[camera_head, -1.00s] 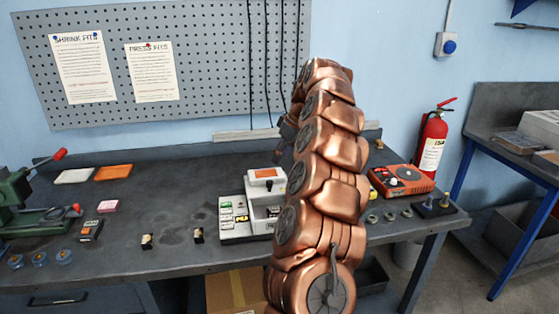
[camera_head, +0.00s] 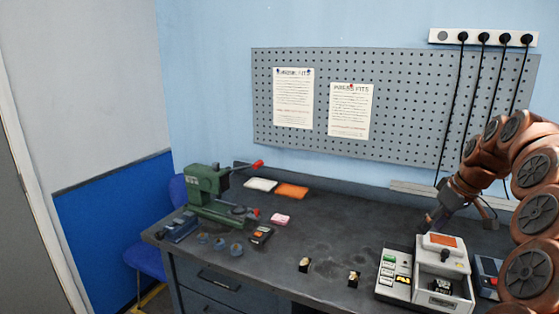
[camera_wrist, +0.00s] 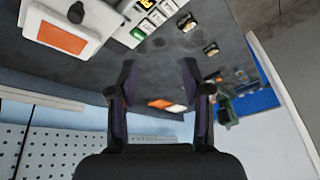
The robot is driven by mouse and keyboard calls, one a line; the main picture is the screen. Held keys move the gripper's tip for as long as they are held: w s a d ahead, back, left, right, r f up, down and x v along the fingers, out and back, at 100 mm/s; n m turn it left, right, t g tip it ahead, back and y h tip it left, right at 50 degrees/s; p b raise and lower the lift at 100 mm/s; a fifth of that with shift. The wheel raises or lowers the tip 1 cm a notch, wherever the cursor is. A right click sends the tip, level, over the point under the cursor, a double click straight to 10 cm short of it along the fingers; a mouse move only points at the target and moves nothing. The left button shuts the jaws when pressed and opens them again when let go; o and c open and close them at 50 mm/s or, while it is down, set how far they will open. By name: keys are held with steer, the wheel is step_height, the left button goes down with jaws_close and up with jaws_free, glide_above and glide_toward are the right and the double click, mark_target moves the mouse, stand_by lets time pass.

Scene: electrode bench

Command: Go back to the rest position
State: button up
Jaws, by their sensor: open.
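My copper arm stands at the right of the head view. My gripper (camera_head: 428,222) is above the dark bench (camera_head: 330,240), behind the white electrode machine (camera_head: 442,270) with an orange panel. In the wrist view the two dark fingers of my gripper (camera_wrist: 159,78) stand apart with nothing between them. The machine shows in the wrist view's upper left corner. No object is held.
A green press (camera_head: 207,192) stands at the bench's left end. Orange (camera_head: 291,190) and white (camera_head: 260,184) pads, a pink block (camera_head: 280,219) and small dark blocks lie on the bench. A pegboard (camera_head: 420,110) and hanging black cables are behind. The middle bench is mostly clear.

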steer(key=s+a+f+g, duration=0.1)
steer(key=s+a, duration=0.6)
steer(key=a, duration=0.2)
steer(key=s+a+g, duration=0.1)
steer(key=s+a, duration=0.6)
steer(key=a, duration=0.3)
steer(key=s+a+f+m+g+h, duration=0.1)
steer(key=s+f, duration=0.4)
steer(key=s, duration=0.7)
steer(key=s+a+f+m+g+h, duration=0.1)
steer(key=s+f, duration=0.5)
steer(key=s, duration=0.7)
steer(key=shift+a+m+g, duration=0.6)
steer(key=shift+a+m, duration=0.15)
steer(key=shift+m, duration=0.35)
